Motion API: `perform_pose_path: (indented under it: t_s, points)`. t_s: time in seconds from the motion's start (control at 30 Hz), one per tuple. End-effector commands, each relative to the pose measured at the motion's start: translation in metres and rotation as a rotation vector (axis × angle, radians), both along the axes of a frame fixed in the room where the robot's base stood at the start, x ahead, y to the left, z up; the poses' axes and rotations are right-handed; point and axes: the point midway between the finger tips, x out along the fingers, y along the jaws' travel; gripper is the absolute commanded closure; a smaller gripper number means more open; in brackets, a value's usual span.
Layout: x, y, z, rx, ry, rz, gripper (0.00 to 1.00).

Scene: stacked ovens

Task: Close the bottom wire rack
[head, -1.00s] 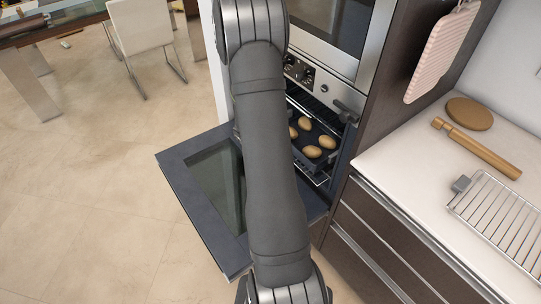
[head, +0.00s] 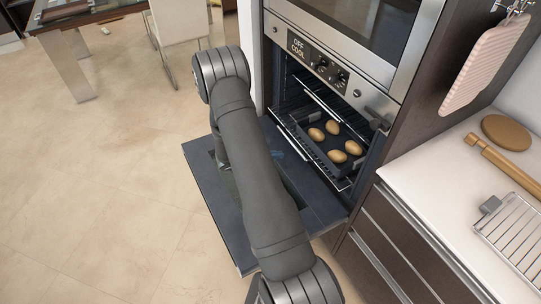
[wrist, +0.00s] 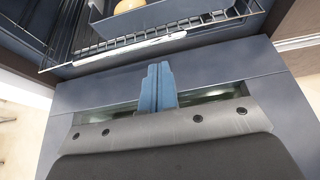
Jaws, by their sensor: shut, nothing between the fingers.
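The lower wire rack (head: 291,143) sticks out of the oven over the lowered door and carries a dark tray (head: 316,160) with several potatoes (head: 337,156). In the wrist view the rack's front wires (wrist: 100,50) run across the top, with the tray (wrist: 150,20) and part of one potato (wrist: 128,5) behind them. My gripper (wrist: 155,72) is shut and empty, its blue fingers pointing at the rack's front edge from over the door. A contact between them cannot be told.
The oven door (head: 222,203) lies open, level below the rack. Another wire rack (head: 322,98) shows higher in the oven. The counter (head: 425,165) at right holds a round board (head: 507,131), a rolling pin (head: 500,165) and a loose wire rack (head: 517,235).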

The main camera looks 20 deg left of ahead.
Motion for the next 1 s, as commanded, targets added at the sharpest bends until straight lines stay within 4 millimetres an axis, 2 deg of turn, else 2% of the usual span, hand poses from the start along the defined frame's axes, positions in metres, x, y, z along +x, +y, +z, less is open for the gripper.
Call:
perform_pose_path:
  t_s: [0.2, 0.4, 1.0]
  points:
    - [0.029, -0.031, -0.021, 0.001, 0.001, -0.004, 1.0]
    - [0.046, -0.047, -0.032, 0.002, 0.001, -0.001, 1.0]
    - [0.057, -0.058, -0.036, 0.002, 0.001, -0.003, 1.0]
